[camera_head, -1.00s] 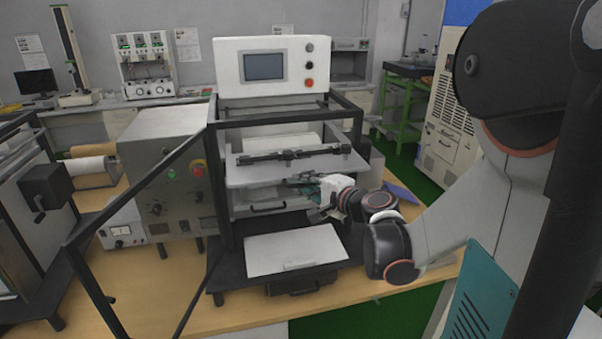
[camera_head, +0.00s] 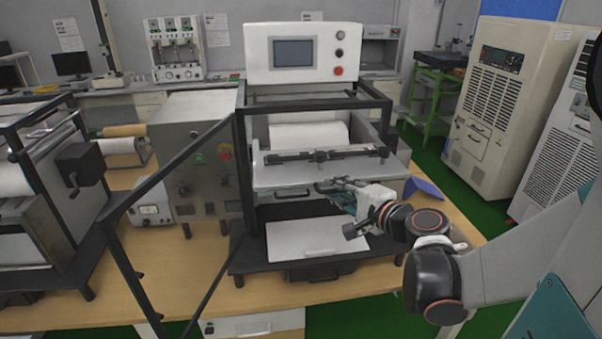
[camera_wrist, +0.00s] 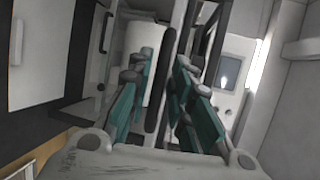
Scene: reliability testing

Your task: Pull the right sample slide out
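The right machine's slide is a flat pale plate (camera_head: 285,175) with a dark clamp bar (camera_head: 320,155) across it. It stands out from the black frame, above a front with a dark handle (camera_head: 292,194). My gripper (camera_head: 328,186) is at the plate's front edge, right of that handle. In the wrist view my gripper (camera_wrist: 163,62) has its green-padded fingers apart. A dark bar (camera_wrist: 157,100) lies between them, with a gap on the left finger's side; whether the right finger touches it is unclear. A dark handle (camera_wrist: 107,32) lies left of the fingers.
A white lower panel (camera_head: 290,240) lies on the black base below the slide. Black frame posts (camera_head: 247,180) flank the slide. A blue object (camera_head: 425,190) lies on the wooden table at right. Another machine (camera_head: 50,190) stands at left.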

